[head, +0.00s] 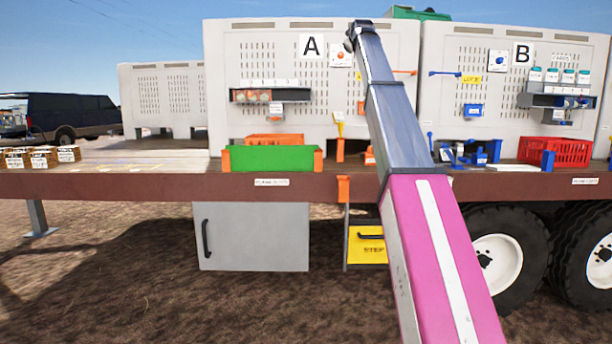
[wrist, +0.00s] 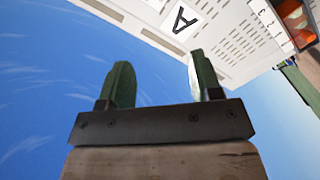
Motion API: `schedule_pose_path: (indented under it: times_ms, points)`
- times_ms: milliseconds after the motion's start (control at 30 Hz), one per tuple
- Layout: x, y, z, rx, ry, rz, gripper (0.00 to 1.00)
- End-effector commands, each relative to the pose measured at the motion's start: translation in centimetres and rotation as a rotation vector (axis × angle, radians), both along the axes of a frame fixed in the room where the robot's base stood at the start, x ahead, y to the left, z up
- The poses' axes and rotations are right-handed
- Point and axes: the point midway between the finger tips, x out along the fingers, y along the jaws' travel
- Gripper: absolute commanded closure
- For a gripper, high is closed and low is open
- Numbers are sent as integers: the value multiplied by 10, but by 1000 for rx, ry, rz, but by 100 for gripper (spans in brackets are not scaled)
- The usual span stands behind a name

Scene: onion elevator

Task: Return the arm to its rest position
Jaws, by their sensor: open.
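My arm shows in the head view, reaching up and away from the bottom right, past the trailer deck to the top of the panel marked A (head: 280,60). Its far end overlaps the top of that panel from this viewpoint; I cannot tell whether it touches. My gripper itself cannot be made out there. In the wrist view my gripper (wrist: 160,80) has its two green fingers wide apart with nothing between them. Sky fills much of that view, and the A sign (wrist: 184,18) appears tilted at the top.
The trailer deck (head: 110,186) carries a green bin (head: 270,159), a red crate (head: 560,152) and blue parts near my arm. Panel B (head: 475,60) stands right of the arm. A yellow step (head: 368,248) hangs below the deck. Bare dirt lies in front at left.

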Motion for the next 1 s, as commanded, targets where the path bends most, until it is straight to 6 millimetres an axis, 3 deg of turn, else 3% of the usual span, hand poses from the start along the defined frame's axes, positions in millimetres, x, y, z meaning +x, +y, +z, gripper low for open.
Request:
schedule_pose_path:
  times_ms: [167,367,567,767,1000]
  points:
    - [3,0,-31,16,34,0,42]
    - [8,0,-83,44,91,-3,42]
    - [10,0,-161,88,179,-10,42]
    - [3,0,-287,158,324,-31,42]
    - [-25,1,-435,246,505,-71,42]
